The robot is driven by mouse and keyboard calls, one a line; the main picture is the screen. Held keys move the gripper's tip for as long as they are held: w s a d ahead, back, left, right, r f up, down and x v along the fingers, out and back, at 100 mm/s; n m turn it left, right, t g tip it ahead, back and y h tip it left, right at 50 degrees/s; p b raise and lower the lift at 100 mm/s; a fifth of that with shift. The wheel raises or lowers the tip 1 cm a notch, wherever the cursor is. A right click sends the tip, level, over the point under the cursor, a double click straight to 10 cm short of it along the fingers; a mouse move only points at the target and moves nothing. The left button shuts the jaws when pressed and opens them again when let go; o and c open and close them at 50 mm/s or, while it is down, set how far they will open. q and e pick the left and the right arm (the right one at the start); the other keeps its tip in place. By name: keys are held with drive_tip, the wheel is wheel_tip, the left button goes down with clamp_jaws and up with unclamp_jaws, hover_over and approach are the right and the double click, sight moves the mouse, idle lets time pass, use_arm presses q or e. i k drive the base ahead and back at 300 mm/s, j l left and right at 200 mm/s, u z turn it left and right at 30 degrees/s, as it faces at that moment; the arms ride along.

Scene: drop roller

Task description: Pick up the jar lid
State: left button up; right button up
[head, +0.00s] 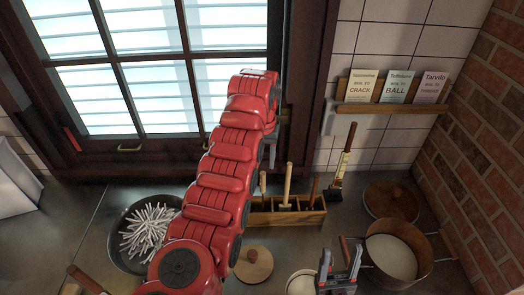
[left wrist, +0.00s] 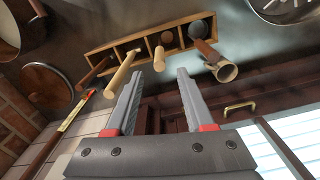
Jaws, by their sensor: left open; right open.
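A round pale wooden lid with a small knob (head: 253,265), which looks like the jar lid, lies on the dark counter in the head view. A pale open jar (head: 302,284) stands to its right, partly cut off by the picture's bottom edge. My left gripper (left wrist: 158,78) is open and empty in the left wrist view, its fingers pointing toward the wooden tool box. In the head view it is mostly hidden behind my red arm, well above and behind the lid. My right gripper (head: 339,268) is open, right of the jar, with nothing visible between its fingers.
The wooden tool box (head: 300,217) holds several handled tools. A bowl of white sticks (head: 148,238) is left, a copper pot (head: 418,268) right, with a larger round wooden lid (head: 390,201) behind it. Window and brick wall (head: 480,150) bound the counter.

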sight(254, 264)
drive_tip(key=k+l, duration=0.3)
drive_tip(key=k, duration=0.15)
drive_tip(key=k+l, duration=0.3)
drive_tip(key=k, duration=0.15)
